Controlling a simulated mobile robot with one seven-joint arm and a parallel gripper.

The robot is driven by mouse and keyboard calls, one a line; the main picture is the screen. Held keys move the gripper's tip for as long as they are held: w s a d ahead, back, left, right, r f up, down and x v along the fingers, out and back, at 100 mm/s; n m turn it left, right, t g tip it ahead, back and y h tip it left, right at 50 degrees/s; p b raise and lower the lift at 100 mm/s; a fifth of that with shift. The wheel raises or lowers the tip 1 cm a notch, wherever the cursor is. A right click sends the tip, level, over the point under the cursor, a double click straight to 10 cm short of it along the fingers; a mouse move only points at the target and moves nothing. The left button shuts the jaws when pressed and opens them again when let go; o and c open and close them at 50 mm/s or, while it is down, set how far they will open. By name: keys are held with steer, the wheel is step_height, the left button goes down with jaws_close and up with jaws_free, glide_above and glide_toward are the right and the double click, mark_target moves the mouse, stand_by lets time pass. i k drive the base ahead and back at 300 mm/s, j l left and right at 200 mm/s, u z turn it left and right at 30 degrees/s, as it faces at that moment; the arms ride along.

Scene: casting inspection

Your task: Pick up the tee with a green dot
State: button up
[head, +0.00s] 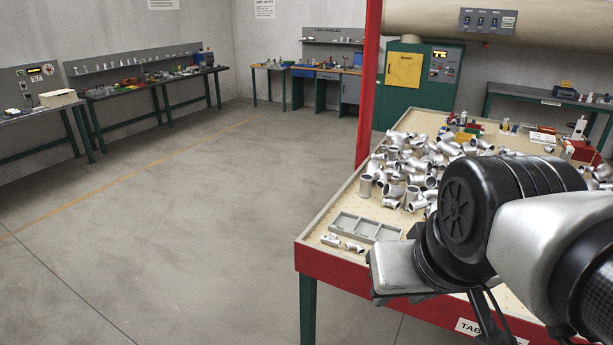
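A pile of silver pipe fittings (410,168) lies on the pale top of the red-sided table (318,224). Tees are probably among them, but the fittings are too small and crowded to tell apart surely. I cannot make out a green dot on any of them. My arm covers part of the pile and the table's right side. My gripper (393,270) seems to be the grey block at the arm's end, over the table's front part. Its fingers are not clearly visible, so I cannot tell whether it is open or holds anything.
A grey compartment tray (366,228) lies at the table's front left, with small metal pieces (343,243) before it. A red post (369,85) rises at the table's left edge. Coloured items (470,130) stand behind the pile. The floor to the left is clear.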

mark_target(331, 240)
steer(key=i+j+z, duration=0.35)
steer(key=i+j, duration=0.15)
steer(key=i+j+z, duration=0.35)
steer(key=j, duration=0.35)
steer(key=i+j+z, duration=0.15)
steer(key=j, duration=0.25)
steer(key=i+j+z, duration=0.15)
steer(key=j, duration=0.25)
steer(key=i, duration=0.1)
